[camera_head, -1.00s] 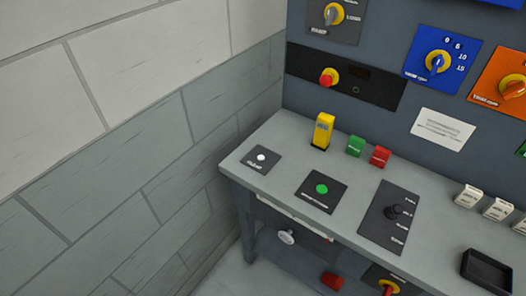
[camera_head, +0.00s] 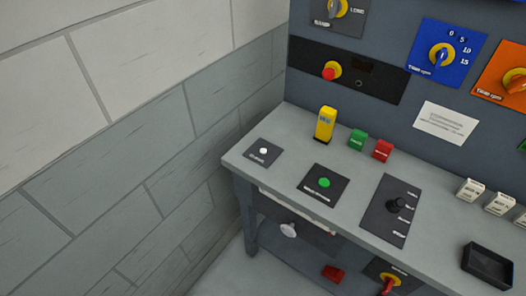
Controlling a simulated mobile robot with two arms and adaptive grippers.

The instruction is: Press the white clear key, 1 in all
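The white key (camera_head: 263,151) is a small round button on a dark square plate (camera_head: 261,160) at the left end of the grey bench. The lettering on its plate is too small to read. Neither of my grippers shows in the head view, and nothing touches the key.
A green button (camera_head: 324,183) sits on a dark plate to the right of the white key. A yellow block (camera_head: 325,124), a green block (camera_head: 357,139) and a red block (camera_head: 382,150) stand behind. A lever plate (camera_head: 389,211) and a black tray (camera_head: 487,265) lie further right. A brick wall (camera_head: 130,150) borders the left.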

